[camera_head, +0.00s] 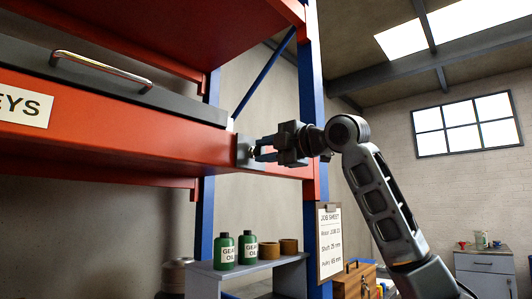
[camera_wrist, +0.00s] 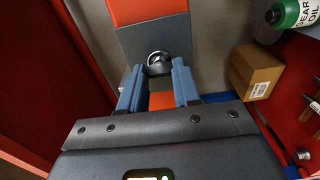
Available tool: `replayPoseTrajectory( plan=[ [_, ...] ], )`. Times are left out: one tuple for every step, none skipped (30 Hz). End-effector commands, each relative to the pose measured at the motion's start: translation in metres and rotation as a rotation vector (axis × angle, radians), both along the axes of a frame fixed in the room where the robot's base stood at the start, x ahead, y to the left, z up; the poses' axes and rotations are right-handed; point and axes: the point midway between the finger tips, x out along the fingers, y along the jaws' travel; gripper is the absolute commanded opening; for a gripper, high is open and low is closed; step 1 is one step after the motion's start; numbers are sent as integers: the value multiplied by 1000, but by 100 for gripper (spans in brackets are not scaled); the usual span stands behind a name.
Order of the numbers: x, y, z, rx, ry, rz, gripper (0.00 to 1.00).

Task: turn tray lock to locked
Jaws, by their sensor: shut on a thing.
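The tray lock is a grey plate (camera_head: 243,152) on the front of the red shelf beam, near its right end. In the wrist view, the plate (camera_wrist: 150,38) carries a round dark knob (camera_wrist: 159,62). My gripper (camera_head: 259,150) reaches the lock from the right. In the wrist view, the blue-grey fingertips of my gripper (camera_wrist: 158,76) stand on either side of the knob and are shut on it. The fingers partly hide the knob in the head view, and its locked or unlocked setting cannot be read. The dark tray (camera_head: 180,103) with a metal handle (camera_head: 103,65) sits on the beam.
A blue rack post (camera_head: 314,110) stands just right of the lock. Below are green gear oil bottles (camera_head: 225,250) and brown rolls (camera_head: 289,246) on a grey shelf. A job sheet board (camera_head: 330,240) hangs on the post. A cardboard box (camera_wrist: 256,70) shows in the wrist view.

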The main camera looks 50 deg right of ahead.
Motion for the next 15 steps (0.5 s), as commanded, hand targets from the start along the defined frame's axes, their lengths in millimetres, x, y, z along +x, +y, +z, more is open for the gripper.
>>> replayPoseTrajectory(
  plan=[
    [0, 0, -2, -12, 4, 1, 1],
    [0, 0, -2, -18, 3, 1, 1],
    [0, 0, -2, -24, 3, 1, 1],
    [0, 0, -2, -28, 3, 1, 1],
    [0, 0, -2, -31, 3, 1, 1],
    [0, 0, -2, -34, 3, 1, 1],
    [0, 0, -2, -36, 3, 1, 1],
    [0, 0, -2, -38, 3, 1, 1],
    [0, 0, -2, -39, 3, 1, 1],
    [0, 0, -2, -39, 3, 1, 1],
    [0, 0, -2, -40, 3, 1, 1],
    [0, 1, -2, -40, 3, 1, 1],
    [0, 1, -2, -39, 3, 1, 1],
    [0, 1, -2, -39, 3, 1, 1],
    [0, 1, -2, -39, 3, 1, 1]
  ],
)
